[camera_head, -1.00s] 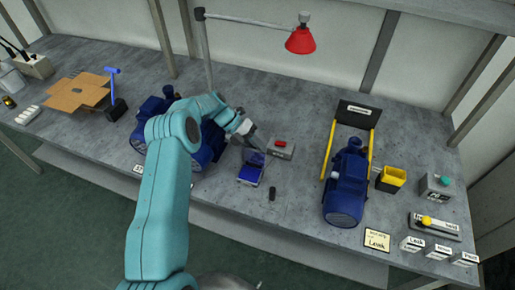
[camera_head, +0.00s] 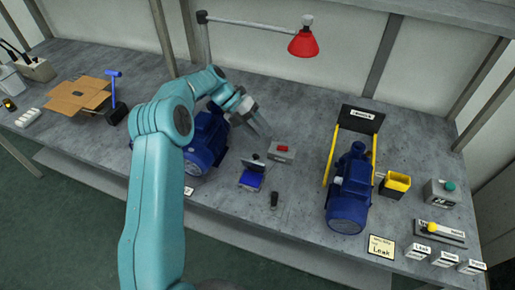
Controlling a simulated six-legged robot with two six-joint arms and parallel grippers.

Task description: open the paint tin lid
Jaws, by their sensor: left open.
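A small blue box-like thing (camera_head: 250,181), perhaps the paint tin, sits on the grey bench near the middle. A dark flap (camera_head: 257,167) stands up at its back edge, like a raised lid. The blue area in front of the flap shows from above. No round tin can be made out. My left gripper (camera_head: 259,133) is open and empty, above and behind the box, apart from the flap. My left arm comes in from the lower left and hides part of the bench. My right gripper is not in view.
A grey box with a red button (camera_head: 283,151) is right of the blue box, and a small black piece (camera_head: 274,200) lies in front. Blue pumps stand left (camera_head: 205,140) and right (camera_head: 349,190). A red lamp (camera_head: 303,43) overhangs the back. Bare bench lies right of the button box.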

